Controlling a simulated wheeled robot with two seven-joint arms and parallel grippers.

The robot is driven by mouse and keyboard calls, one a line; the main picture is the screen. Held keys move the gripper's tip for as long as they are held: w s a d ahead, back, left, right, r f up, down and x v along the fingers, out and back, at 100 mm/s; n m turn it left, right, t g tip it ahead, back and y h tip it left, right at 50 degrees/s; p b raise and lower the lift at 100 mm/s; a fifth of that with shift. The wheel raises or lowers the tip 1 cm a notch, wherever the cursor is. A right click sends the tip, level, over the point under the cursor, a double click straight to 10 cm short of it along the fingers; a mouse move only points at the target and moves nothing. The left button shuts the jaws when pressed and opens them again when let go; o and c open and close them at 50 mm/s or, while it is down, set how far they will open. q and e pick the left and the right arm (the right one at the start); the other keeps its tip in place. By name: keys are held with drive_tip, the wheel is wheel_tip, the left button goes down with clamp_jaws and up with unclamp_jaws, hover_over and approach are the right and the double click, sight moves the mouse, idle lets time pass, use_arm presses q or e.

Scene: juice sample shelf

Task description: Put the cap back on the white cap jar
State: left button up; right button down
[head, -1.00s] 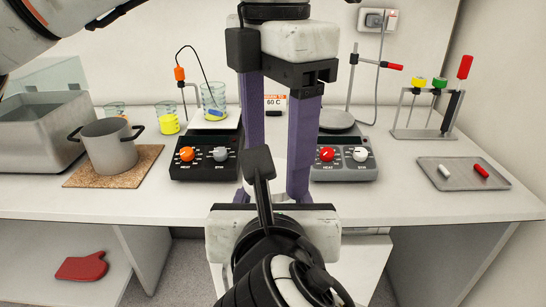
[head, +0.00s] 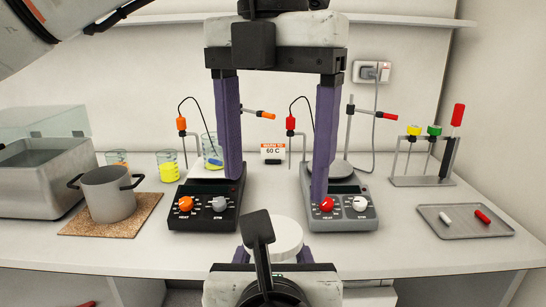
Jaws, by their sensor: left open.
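A white round object (head: 275,235), which looks like the white jar or its cap, shows near the table's front edge. I cannot tell whether its top is a cap or an open mouth. My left gripper (head: 275,188) hangs down above and beyond it, with its two long purple fingers wide apart and nothing between them. My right gripper (head: 274,252) is low in the middle. Its purple finger parts show on both sides of the white object, but its wrist hides whether they touch it. No separate loose cap can be made out.
Two hot plates, black (head: 205,210) and grey (head: 340,212), stand behind. A pot (head: 108,195) on a cork mat (head: 70,228) and a water bath (head: 35,185) are at left. A grey tray (head: 465,232) and a rack (head: 422,181) are at right. Table between grey plate and tray is clear.

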sight(273, 218)
use_arm(q)
drive_tip(key=shift+r+n, duration=0.3)
drive_tip(key=shift+n, duration=0.3)
drive_tip(key=shift+f, duration=0.15)
drive_tip(key=shift+f, duration=3.9)
drive_tip(key=c, duration=1.1)
drive_tip(key=m, duration=0.6)
drive_tip(key=shift+m, duration=0.3)
drive_tip(key=shift+c, duration=0.2)
